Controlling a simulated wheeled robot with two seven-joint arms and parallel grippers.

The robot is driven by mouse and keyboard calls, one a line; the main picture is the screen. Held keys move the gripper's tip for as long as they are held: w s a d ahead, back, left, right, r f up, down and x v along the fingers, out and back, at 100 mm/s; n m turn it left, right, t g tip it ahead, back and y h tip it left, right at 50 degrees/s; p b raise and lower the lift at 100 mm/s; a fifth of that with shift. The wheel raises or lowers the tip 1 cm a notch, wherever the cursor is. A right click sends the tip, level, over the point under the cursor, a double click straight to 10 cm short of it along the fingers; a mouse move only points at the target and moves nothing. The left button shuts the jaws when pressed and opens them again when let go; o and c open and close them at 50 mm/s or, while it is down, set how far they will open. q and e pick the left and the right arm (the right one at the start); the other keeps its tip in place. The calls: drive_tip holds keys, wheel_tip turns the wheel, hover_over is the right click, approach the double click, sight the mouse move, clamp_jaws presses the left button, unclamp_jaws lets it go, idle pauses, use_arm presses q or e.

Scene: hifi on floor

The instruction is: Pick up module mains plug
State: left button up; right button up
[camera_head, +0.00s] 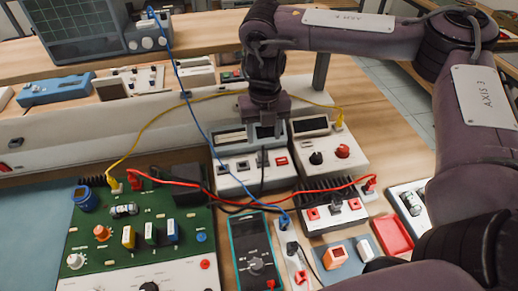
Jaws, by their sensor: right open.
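My right gripper (264,130) points straight down over the back of the left white module (232,180), with its two fingers apart. A small dark plug (262,158) with a black cable shows just below the fingers, at this module. It looks like the mains plug, but I cannot tell for sure. I see nothing clearly held between the fingers. The fingers hide part of the module's back. My left gripper is not in view.
A green circuit board (125,235) stands at front left and a teal multimeter (255,255) at front centre. Red, blue and yellow leads cross around the modules. Another white module (330,150) with black and red knobs stands close on the right. A red tray (392,235) lies further right.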

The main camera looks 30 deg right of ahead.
sight(263, 153)
drive_tip(key=shift+s+f, duration=0.2)
drive_tip(key=shift+f, duration=0.9)
drive_tip(key=f, duration=0.3)
drive_tip(key=f+b, duration=0.1)
drive_tip(key=shift+s+a+f, duration=0.15)
drive_tip(key=shift+a, duration=0.1)
drive_tip(key=shift+f, duration=0.4)
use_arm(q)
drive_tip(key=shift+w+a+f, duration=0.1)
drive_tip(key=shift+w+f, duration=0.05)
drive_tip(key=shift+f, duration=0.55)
use_arm(e)
drive_tip(key=shift+r, duration=0.1)
drive_tip(key=c, duration=1)
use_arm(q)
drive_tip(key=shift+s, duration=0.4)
use_arm(e)
drive_tip(key=shift+r, duration=0.1)
